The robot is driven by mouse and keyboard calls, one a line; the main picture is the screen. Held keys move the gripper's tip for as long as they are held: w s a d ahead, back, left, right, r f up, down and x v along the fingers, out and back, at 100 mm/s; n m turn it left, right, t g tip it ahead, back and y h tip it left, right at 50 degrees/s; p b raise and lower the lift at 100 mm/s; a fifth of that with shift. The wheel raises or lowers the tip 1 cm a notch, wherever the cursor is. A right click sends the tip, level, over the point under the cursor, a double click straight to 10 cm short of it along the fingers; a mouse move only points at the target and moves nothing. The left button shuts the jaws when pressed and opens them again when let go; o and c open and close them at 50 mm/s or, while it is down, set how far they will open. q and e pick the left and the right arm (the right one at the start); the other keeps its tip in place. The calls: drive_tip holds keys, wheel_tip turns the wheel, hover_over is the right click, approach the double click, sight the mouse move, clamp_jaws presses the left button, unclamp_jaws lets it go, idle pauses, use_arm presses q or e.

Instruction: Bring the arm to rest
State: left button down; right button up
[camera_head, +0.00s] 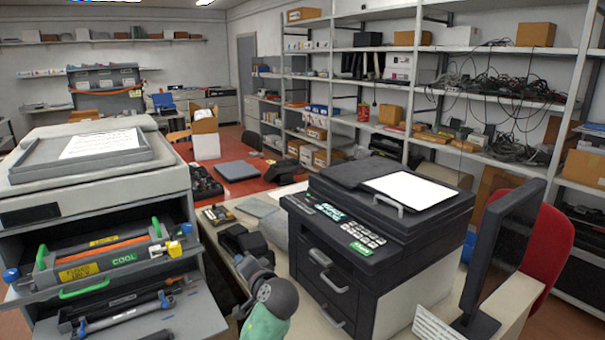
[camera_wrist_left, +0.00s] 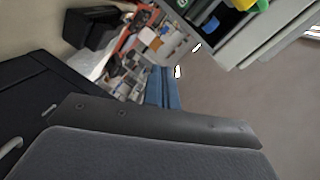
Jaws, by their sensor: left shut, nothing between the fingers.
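My left arm (camera_head: 267,320) rises from the bottom of the head view, with a teal link and a round grey joint. Its dark left gripper (camera_head: 240,240) is beside the left side of the black printer (camera_head: 372,215), over the light table. The gripper is shut and nothing shows held in it. The fingertips are hard to make out against the dark parts around them. In the left wrist view, a large dark grey shape fills the bottom and the fingers do not show clearly. My right gripper is not in view.
The open grey copier (camera_head: 110,190) stands left, with a cartridge (camera_head: 110,258) in its bay and a pulled-out tray (camera_head: 180,315). A monitor (camera_head: 505,250) and red chair (camera_head: 550,240) are at right. Shelves (camera_head: 480,100) line the back. A red table (camera_head: 265,175) stands beyond.

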use_arm(q)
drive_tip(key=w+d+f+n+g+h, duration=0.1)
drive_tip(key=d+f+h, duration=0.15)
drive_tip(key=f, duration=0.55)
drive_tip(key=d+f+n+g+h, duration=0.1)
drive_tip(key=f+h, duration=0.3)
drive_tip(key=f, duration=0.5)
drive_tip(key=s+f+n+g+h, duration=0.1)
drive_tip(key=s+f+g+h, duration=0.1)
drive_tip(key=s+f, duration=0.5)
drive_tip(key=s+f+g+h, duration=0.1)
drive_tip(key=s+f+g, duration=0.15)
drive_tip(key=f, duration=0.85)
drive_tip(key=s+a+f+g, duration=0.1)
drive_tip(key=s+f, duration=0.7)
drive_tip(key=s, duration=0.4)
drive_tip(key=s+a+f+g, duration=0.1)
drive_tip(key=s+f+g, duration=0.1)
drive_tip(key=s+f, duration=0.6)
drive_tip(key=s+a+f+n+g, duration=0.1)
drive_tip(key=s+f, duration=0.7)
drive_tip(key=s, duration=0.9)
drive_tip(key=shift+s+a+g, duration=0.15)
drive_tip(key=shift+a+g, duration=0.3)
drive_tip(key=shift+g, duration=0.3)
